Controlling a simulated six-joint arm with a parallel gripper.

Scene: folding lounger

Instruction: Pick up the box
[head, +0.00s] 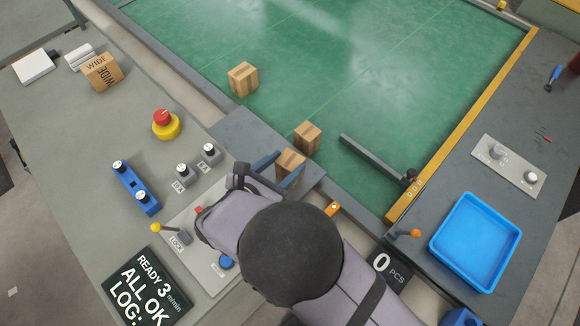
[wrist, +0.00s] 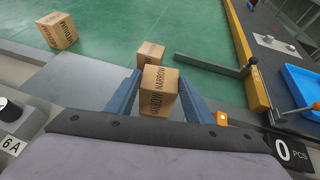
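A small brown cardboard box (head: 290,163) sits on the grey plate at the near edge of the green surface. In the wrist view this box (wrist: 158,88), printed NARROW, shows between the two blue fingers of my gripper (wrist: 158,97). The fingers stand apart with a small gap on each side of the box, so my gripper (head: 279,170) looks open around it. A second box (head: 307,136) stands just beyond, partly hidden by the first in the wrist view (wrist: 150,53). A third box (head: 243,78) stands farther left on the green surface.
A box marked WIDE (head: 102,71) stands on the left console, which carries a red emergency button (head: 163,119) and several knobs. A grey bar (head: 375,160) lies across the green surface on the right. An empty blue tray (head: 476,243) sits at the right.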

